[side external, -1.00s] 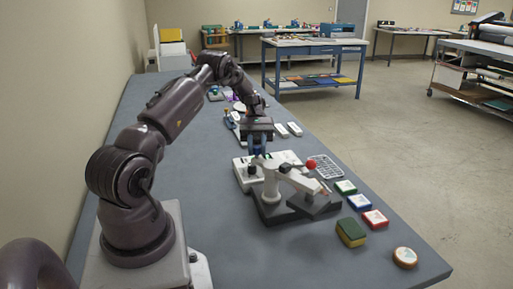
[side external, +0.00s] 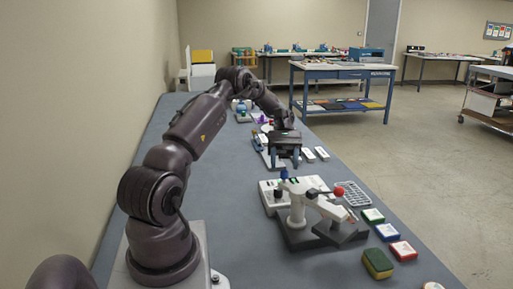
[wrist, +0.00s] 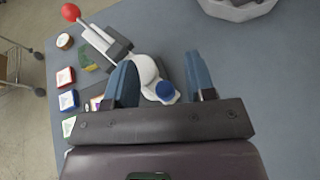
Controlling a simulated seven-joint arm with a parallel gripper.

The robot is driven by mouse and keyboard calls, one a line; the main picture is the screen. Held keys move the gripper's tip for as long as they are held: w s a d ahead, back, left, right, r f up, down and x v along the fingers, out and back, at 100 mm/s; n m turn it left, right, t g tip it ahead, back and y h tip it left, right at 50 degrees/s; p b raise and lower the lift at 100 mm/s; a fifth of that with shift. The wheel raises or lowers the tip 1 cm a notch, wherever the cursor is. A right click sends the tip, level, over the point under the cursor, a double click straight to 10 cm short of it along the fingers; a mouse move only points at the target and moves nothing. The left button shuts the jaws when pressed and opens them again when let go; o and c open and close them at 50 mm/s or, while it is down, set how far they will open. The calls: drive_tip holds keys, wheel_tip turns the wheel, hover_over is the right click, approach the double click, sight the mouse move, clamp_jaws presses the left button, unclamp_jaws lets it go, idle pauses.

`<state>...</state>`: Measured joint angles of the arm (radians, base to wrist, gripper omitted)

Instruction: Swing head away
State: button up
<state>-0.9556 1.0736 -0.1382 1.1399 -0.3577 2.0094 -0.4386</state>
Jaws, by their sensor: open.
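The press-like device has a dark base (side external: 298,238), a white post and a white swinging head (side external: 325,207) that ends in a red ball knob (side external: 339,191). A blue cap (side external: 284,174) tops the post. In the wrist view the head (wrist: 102,40) points to the upper left with its red knob (wrist: 70,12), and the blue cap (wrist: 165,90) shows between the fingers. My gripper (side external: 284,160) is open and empty, above and behind the device in the side view. In the wrist view its two blue fingers (wrist: 163,82) are spread apart, with nothing gripped.
Green, blue and red pads (side external: 387,232) and a green-yellow sponge (side external: 377,264) lie to the right of the device. A clear grid tray (side external: 352,194) lies behind it. A grey tray (wrist: 237,8) shows at the wrist view's top. The table's left strip is clear.

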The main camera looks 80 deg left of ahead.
drive_tip(key=s+d+r, duration=0.9)
drive_tip(key=s+r, duration=0.1)
drive_tip(key=shift+s+d, duration=0.15)
drive_tip(key=shift+s, duration=0.15)
